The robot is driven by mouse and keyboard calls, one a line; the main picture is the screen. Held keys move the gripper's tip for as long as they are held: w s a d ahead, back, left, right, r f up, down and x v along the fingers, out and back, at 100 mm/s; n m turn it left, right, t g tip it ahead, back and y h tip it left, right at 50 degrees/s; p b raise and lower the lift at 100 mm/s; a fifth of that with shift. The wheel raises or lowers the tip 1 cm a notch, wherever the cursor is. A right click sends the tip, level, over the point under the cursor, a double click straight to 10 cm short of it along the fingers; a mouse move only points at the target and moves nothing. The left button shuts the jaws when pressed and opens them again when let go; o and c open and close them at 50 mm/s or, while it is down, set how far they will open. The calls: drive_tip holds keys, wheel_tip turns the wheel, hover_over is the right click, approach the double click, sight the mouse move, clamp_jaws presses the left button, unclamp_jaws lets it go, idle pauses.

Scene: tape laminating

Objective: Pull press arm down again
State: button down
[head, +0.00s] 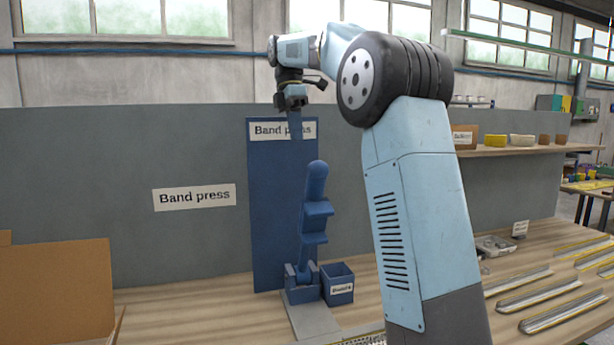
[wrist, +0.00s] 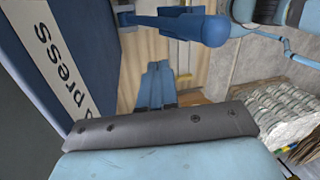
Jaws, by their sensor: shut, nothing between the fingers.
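The blue band press (head: 303,285) stands on the bench in front of a blue back panel (head: 268,215). Its press arm (head: 314,185) is raised, nearly upright, with a rounded top end. My gripper (head: 297,150) points down in front of the panel's sign, just above and left of the arm's top. In the wrist view the blue fingers (wrist: 155,82) lie close together and hold nothing. The press arm's rounded end (wrist: 208,30) shows beyond and right of them, apparently apart from them. The exact gap is hard to judge.
A small blue labelled bin (head: 338,286) stands right of the press. A grey plate (head: 313,322) lies in front of it. Cardboard boxes (head: 55,290) are at the left, and metal strips (head: 540,290) lie at the right.

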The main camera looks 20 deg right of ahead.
drive_tip(key=shift+s+d+f, duration=0.25)
drive_tip(key=shift+s+f, duration=0.7)
drive_tip(key=shift+f, duration=0.8)
drive_tip(key=shift+s+d+f, duration=0.2)
drive_tip(key=shift+s+f, duration=0.75)
drive_tip(key=shift+f, duration=0.8)
drive_tip(key=shift+s+d+f, duration=0.25)
drive_tip(key=shift+s+f, duration=0.7)
drive_tip(key=shift+f, duration=0.8)
